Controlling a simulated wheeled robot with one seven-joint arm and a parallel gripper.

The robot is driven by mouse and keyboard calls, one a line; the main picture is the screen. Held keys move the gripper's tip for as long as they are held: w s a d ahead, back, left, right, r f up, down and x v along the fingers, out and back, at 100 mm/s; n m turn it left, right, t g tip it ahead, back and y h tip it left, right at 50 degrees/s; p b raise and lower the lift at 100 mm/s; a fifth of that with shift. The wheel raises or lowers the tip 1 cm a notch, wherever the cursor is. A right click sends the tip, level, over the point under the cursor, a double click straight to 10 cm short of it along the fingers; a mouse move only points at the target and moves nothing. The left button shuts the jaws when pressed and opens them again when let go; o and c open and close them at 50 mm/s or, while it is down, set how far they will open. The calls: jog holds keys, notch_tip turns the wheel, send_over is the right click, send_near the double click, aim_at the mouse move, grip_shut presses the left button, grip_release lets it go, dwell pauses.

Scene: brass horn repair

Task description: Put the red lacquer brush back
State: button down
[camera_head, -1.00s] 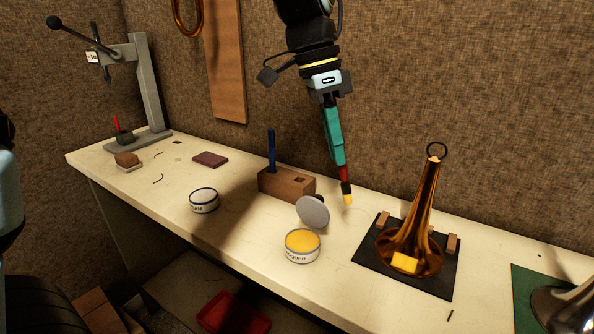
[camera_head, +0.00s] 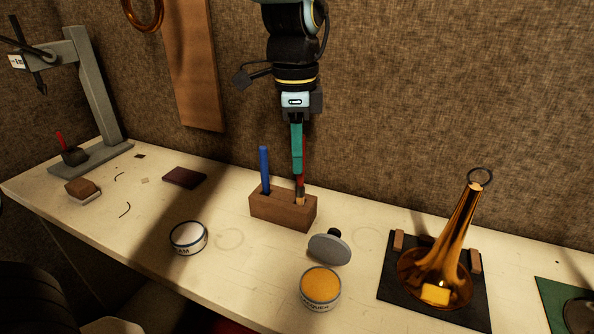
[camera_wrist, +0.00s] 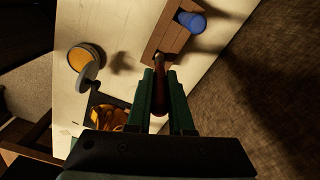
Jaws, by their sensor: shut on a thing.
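My gripper (camera_head: 297,150) points straight down with its green fingers shut on the red lacquer brush (camera_head: 301,176). In the wrist view the brush (camera_wrist: 160,88) lies between the fingers (camera_wrist: 160,95). The wooden brush block (camera_head: 284,212) stands on the bench directly below. The brush's lower end is at the block's right-hand hole. I cannot tell how deep the tip is, as the lower end is partly hidden. A blue-handled brush (camera_head: 265,170) stands upright in the block's left side; its blue top also shows in the wrist view (camera_wrist: 192,21).
An open tin of yellow lacquer (camera_head: 320,287) and a tilted grey lid (camera_head: 329,248) are in front of the block. A second tin (camera_head: 188,237) is at left. The brass horn (camera_head: 452,250) stands on a dark mat (camera_head: 393,292) at right.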

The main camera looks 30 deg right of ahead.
aim_at(297, 204)
jog(key=shift+f, duration=1.85)
jog(key=shift+f, duration=0.2)
jog(key=c, duration=0.8)
grip_release()
jog(key=shift+r, duration=0.1)
